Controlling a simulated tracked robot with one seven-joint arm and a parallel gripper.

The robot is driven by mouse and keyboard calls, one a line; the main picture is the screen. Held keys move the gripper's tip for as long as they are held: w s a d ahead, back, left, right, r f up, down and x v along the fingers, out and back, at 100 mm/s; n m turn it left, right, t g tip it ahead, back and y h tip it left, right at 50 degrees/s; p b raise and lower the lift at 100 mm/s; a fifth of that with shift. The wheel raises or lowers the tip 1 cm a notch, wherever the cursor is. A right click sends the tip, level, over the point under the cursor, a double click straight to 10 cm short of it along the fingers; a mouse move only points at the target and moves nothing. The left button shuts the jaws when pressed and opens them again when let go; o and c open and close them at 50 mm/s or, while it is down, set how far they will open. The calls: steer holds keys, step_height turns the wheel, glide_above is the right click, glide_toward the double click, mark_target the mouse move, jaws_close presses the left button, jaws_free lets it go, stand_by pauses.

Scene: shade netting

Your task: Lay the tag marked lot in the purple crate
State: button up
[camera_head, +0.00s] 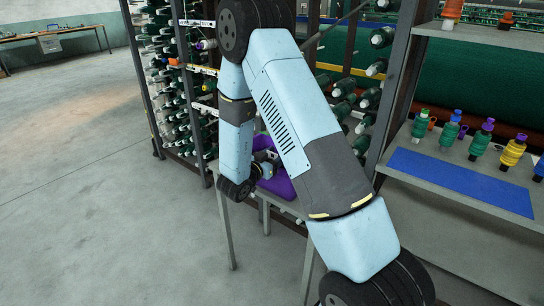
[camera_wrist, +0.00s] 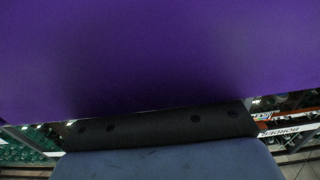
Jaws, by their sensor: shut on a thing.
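The purple crate (camera_head: 278,186) sits on a small grey table beside the rack, partly hidden behind my arm. A close purple surface (camera_wrist: 160,60), which looks like the crate's wall, fills most of the wrist view. My gripper (camera_head: 264,168) is at the crate, low and mostly covered by my arm. The purple surface hides its fingertips in the wrist view. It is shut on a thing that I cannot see. No tag marked lot can be read in either view.
A white label (camera_wrist: 279,132) reading BORDER shows at the right of the wrist view. A rack of green spools (camera_head: 170,75) stands behind the table. At right, a shelf bears a blue mat (camera_head: 460,183) and coloured bobbins (camera_head: 480,140). The floor at left is clear.

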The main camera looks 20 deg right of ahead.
steer(key=shift+s+f, duration=0.1)
steer(key=shift+f, duration=0.2)
